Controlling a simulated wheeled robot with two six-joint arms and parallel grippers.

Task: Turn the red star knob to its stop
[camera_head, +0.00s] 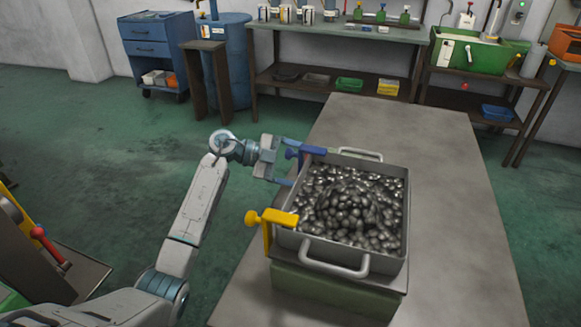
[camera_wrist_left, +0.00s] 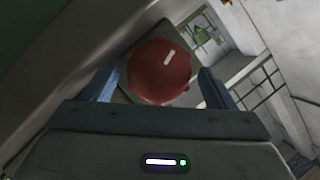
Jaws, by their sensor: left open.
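The red knob (camera_wrist_left: 160,72) shows in the left wrist view as a round red cap with a white mark on its face. It lies between the two blue fingers of my left gripper (camera_wrist_left: 158,88), with gaps at both sides. I cannot tell how deep the fingers reach around it. In the head view my left gripper (camera_head: 285,163) is open at the left side of a metal bin (camera_head: 340,249). The red knob does not show there. My right gripper is not in view.
The table's right side is clear.

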